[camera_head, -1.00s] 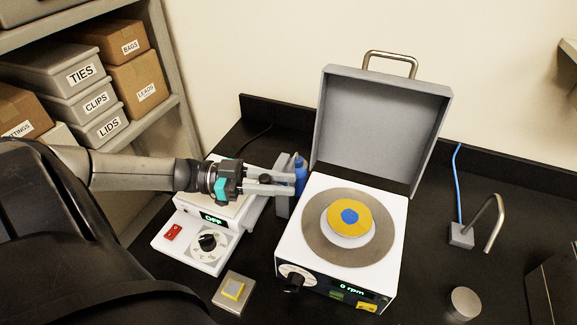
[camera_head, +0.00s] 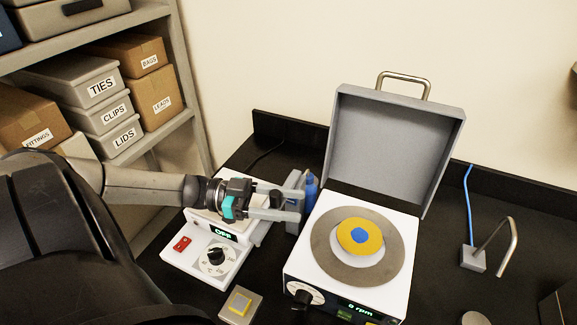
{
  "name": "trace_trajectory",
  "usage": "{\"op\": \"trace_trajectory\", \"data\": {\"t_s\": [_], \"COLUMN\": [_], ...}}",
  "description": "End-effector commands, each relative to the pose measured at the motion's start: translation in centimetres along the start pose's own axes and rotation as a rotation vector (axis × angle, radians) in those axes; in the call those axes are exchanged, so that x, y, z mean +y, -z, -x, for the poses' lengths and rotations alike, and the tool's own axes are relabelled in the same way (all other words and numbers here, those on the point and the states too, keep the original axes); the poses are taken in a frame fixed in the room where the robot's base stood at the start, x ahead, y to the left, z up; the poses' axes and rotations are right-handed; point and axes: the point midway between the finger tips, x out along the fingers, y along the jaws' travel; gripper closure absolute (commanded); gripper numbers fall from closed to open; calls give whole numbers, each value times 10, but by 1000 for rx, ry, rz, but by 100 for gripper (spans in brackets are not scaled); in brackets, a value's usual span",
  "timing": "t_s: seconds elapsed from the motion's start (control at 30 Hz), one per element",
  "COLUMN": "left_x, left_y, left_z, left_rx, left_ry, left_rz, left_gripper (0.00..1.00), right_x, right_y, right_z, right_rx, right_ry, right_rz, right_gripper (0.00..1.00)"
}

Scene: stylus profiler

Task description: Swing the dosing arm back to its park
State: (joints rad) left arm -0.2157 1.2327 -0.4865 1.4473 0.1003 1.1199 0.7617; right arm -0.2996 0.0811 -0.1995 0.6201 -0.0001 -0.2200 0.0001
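The spin coater (camera_head: 300,262) stands right of centre with its grey lid (camera_head: 398,150) up. A disc with a yellow and blue centre (camera_head: 360,236) lies on its round plate. A grey upright part (camera_head: 294,184), apparently of the dosing arm, stands at the coater's left side, beside a blue bottle-like piece (camera_head: 311,190). Nothing reaches over the disc. My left gripper (camera_head: 290,203) comes in from the left above the hotplate. Its fingers are apart, with their tips around or beside the grey part; contact cannot be made out. A dark knob shows between the fingers. My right gripper is out of view.
The hotplate (camera_head: 178,262), its display reading OFF, sits under my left gripper. A small grey block with a yellow square (camera_head: 240,303) lies in front. A bent metal tube (camera_head: 513,245) stands at right. Shelves with boxes (camera_head: 105,90) are at left.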

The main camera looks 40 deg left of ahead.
Motion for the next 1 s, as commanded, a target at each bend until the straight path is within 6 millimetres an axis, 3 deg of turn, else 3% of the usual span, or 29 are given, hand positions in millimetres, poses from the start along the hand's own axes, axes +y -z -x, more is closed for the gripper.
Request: {"op": "trace_trajectory", "data": {"t_s": [0.3,0.47,1.0], "left_x": [-3,-3,-1], "left_y": [1,0,-1], "left_z": [1,15,130], "left_rx": [1,-3,-3], "left_ry": [5,7,5], "left_rz": [-4,-3,-2], "left_gripper": [42,42,42], "right_x": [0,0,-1], "right_y": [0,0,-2], "right_z": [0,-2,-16], "right_rx": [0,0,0], "right_ry": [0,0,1], "right_rz": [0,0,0], "right_gripper": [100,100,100]}}
